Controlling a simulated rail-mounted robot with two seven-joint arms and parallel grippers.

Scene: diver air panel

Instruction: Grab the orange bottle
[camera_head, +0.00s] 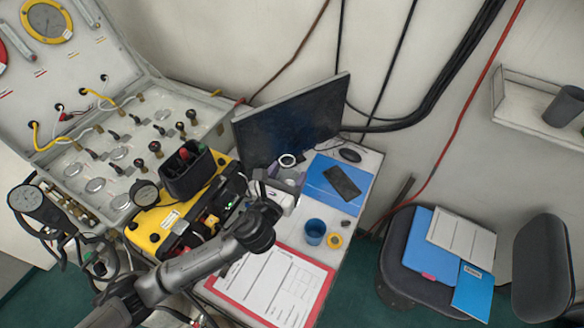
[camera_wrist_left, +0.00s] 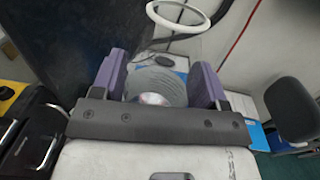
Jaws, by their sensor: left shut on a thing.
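I make out no orange bottle in either view. My left gripper (camera_head: 286,179) is over the desk, in front of the dark monitor. Its purple fingers, also seen in the left wrist view (camera_wrist_left: 158,82), are shut on a pale grey, rounded thing (camera_wrist_left: 157,86). A white ring (camera_head: 287,160) shows just beyond the fingertips, also in the left wrist view (camera_wrist_left: 180,16); I cannot tell whether it belongs to the held thing. The fingers hide part of the held thing. My right gripper is not in view.
The monitor (camera_head: 290,118) stands close behind the gripper. A blue cup (camera_head: 315,231), a yellow tape roll (camera_head: 335,240) and a red clipboard (camera_head: 318,300) lie nearer. A yellow case (camera_head: 147,232) is left; a chair (camera_head: 398,250) is right.

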